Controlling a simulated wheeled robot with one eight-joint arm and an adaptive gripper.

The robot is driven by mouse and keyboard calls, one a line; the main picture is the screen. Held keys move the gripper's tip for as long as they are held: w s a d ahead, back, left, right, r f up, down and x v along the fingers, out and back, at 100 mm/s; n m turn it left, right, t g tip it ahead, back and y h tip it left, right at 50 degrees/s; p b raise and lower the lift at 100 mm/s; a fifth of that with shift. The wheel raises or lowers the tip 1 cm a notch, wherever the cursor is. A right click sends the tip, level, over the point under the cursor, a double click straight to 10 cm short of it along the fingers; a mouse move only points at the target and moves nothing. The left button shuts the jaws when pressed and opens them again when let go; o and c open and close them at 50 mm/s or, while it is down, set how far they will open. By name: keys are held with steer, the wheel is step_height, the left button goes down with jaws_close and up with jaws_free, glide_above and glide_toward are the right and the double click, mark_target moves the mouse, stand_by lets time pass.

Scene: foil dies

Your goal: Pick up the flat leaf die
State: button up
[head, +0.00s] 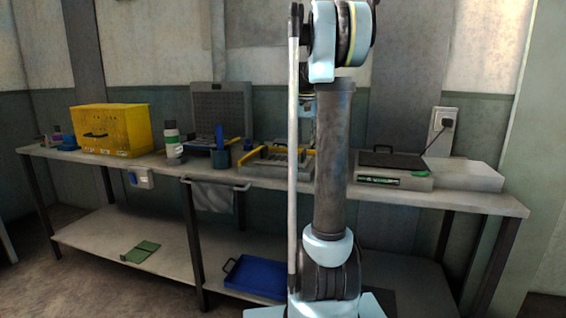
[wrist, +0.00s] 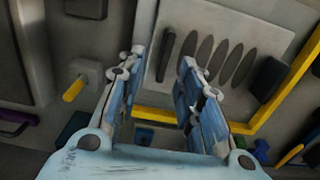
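A pale grey plate (wrist: 222,28) with a row of several dark leaf-shaped marks lies beyond my fingers in the wrist view; it looks like the flat leaf die. A thin dark bar (wrist: 165,55) is at its left side and a dark block (wrist: 268,78) at its right. My gripper (wrist: 161,62) is open, with nothing between its fingers. The right finger overlaps the plate's lower left part in the picture; I see no contact. In the head view my arm hides most of the gripper, and I cannot make out the leaf plate.
A yellow-edged tray (head: 274,166) stands mid-bench, partly behind my arm. Left of it are a blue cup (head: 221,158), a white bottle (head: 172,140) and a yellow crate (head: 112,128). A grey device (head: 392,181) is on the right. A blue tray (head: 254,279) sits on the lower shelf.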

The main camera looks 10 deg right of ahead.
mark_target(304, 150)
steer(key=shift+w+a+f, duration=0.1)
steer(key=shift+a+f, duration=0.05)
steer(key=shift+f, duration=1.35)
steer(key=shift+a+f, duration=0.15)
steer(key=shift+f, duration=1.3)
jaws_close()
